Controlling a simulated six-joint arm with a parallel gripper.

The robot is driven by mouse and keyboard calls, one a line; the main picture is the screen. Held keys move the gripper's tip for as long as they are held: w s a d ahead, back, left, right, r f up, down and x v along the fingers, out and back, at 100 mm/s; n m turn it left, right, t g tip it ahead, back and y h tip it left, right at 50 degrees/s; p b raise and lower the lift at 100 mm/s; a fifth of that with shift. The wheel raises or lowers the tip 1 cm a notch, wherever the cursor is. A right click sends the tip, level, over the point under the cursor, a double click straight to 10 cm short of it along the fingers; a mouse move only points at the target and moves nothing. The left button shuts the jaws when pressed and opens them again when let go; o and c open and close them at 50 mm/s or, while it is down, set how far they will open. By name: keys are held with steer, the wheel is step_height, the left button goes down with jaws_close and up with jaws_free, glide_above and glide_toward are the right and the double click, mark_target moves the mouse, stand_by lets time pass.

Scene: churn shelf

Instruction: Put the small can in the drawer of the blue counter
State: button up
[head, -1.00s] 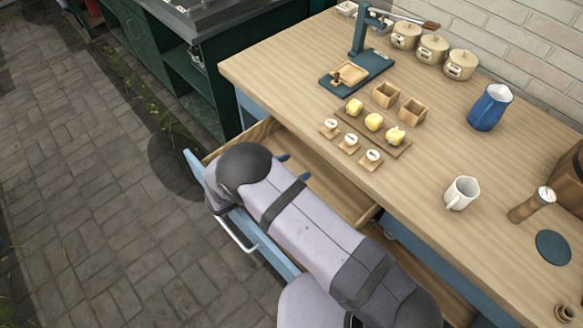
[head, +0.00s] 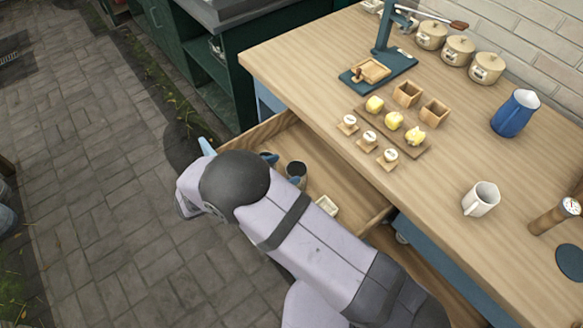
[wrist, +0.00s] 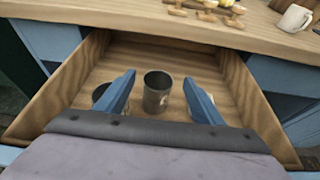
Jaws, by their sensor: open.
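The blue counter (head: 268,98) has a wooden top, and its wooden drawer (head: 345,183) stands pulled open. A small dark grey can (head: 296,169) is inside the drawer. In the wrist view the can (wrist: 157,95) looks upright on the drawer floor. My gripper (head: 284,168) is over the drawer with its blue fingers apart. In the wrist view the open gripper (wrist: 159,77) has one finger on each side of the can, with visible gaps. A second dark round thing (wrist: 98,92) is partly hidden behind the left finger.
A small cream box (head: 327,205) also lies in the drawer. The countertop holds a white mug (head: 481,199), a blue jug (head: 515,113), several pots (head: 458,50) and a board of yellow pieces (head: 394,120). The drawer walls rise close around my gripper.

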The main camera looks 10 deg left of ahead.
steer(key=s+d+r+m+g+y, duration=0.1)
steer(key=s+d+r+m+g, duration=0.1)
steer(key=d+m+g, duration=0.45)
steer(key=s+d+r+m+g+y, duration=0.1)
steer(key=s+d+m+g, duration=0.2)
steer(key=d, duration=0.7)
steer(key=s+d+r+m+y, duration=0.2)
steer(key=s+d+m+y, duration=0.5)
steer(key=m, duration=1)
steer(key=s, duration=0.2)
steer(key=shift+s+d+r+y, duration=0.15)
steer(key=shift+s+r+y, duration=0.15)
steer(key=shift+s, duration=0.1)
steer(key=shift+r+m, duration=0.1)
steer(key=shift+m, duration=0.15)
step_height(320, 180, up, 5)
steer(key=p, duration=0.5)
